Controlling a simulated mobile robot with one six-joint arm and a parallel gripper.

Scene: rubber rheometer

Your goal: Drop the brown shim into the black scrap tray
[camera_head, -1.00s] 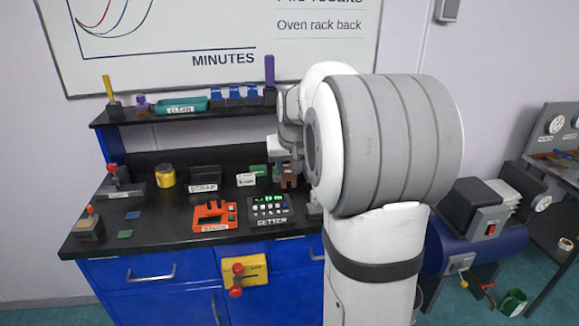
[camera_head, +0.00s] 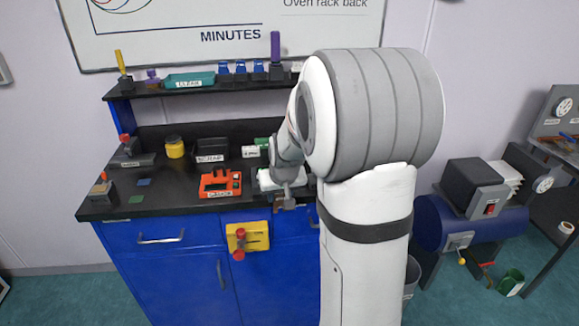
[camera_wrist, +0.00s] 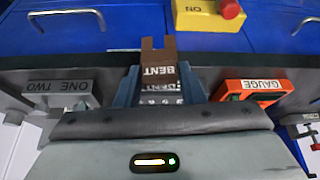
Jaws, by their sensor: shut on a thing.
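The brown shim (camera_wrist: 158,52), marked BENT, is held between the blue-grey fingers of my gripper (camera_wrist: 160,85) in the wrist view. The shim sticks out past the fingertips. In the head view my gripper (camera_head: 286,197) is at the bench's front edge, with a small brown end of the shim (camera_head: 287,205) showing below it. The black scrap tray (camera_head: 211,157), labelled SCRAP, stands at the back of the bench, left of and behind my gripper. Its inside is hard to make out.
An orange gauge (camera_head: 220,184) stands between the scrap tray and the front edge. A yellow jar (camera_head: 175,148) stands left of the tray. A shelf (camera_head: 200,91) with several tools overhangs the back. A yellow switch box (camera_head: 248,236) is on the cabinet front.

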